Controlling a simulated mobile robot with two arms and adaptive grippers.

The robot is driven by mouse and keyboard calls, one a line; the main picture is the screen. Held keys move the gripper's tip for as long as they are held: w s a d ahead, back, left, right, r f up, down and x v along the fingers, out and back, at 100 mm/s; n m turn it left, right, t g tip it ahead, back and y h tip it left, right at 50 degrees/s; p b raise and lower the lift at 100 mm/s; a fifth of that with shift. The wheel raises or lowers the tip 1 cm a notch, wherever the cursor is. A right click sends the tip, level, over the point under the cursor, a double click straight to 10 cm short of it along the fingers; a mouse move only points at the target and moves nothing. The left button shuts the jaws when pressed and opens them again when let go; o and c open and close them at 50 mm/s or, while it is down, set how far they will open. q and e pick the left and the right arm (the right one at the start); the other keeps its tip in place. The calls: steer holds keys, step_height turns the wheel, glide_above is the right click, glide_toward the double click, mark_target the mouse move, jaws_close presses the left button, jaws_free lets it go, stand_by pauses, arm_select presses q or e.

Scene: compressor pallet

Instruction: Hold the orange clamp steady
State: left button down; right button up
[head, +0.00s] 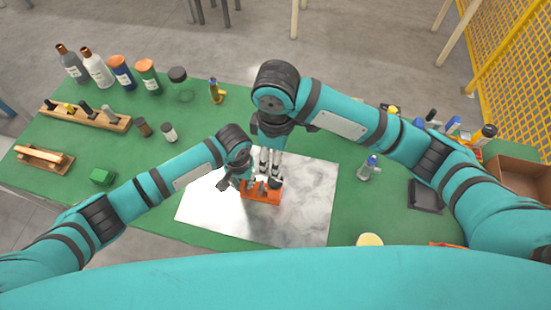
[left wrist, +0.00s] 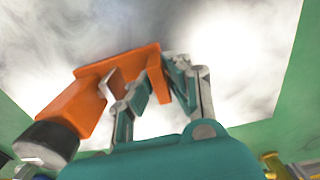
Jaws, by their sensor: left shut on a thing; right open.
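The orange clamp (head: 262,197) sits on the pale marbled plate (head: 305,210) near the front of the green table. My left gripper (head: 245,184) reaches it from the left and is shut on it. In the left wrist view the orange clamp (left wrist: 85,108) lies between the fingers of my left gripper (left wrist: 155,88), and a dark round end with a bright metal part shows at its lower left. My right gripper (head: 270,170) points down over the clamp from behind, open. Whether its fingertips touch the clamp cannot be told.
Several bottles and jars (head: 122,72) stand at the back left of the green table (head: 215,115). A wooden rack (head: 85,116) and a green block (head: 102,176) are at left. A small clear bottle (head: 368,168), a dark tray (head: 425,196) and a cardboard box (head: 515,180) are at right.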

stand_by(0.3)
arm_select(q)
steer(key=c, duration=1.2)
jaws_free()
steer(key=shift+r, duration=0.1)
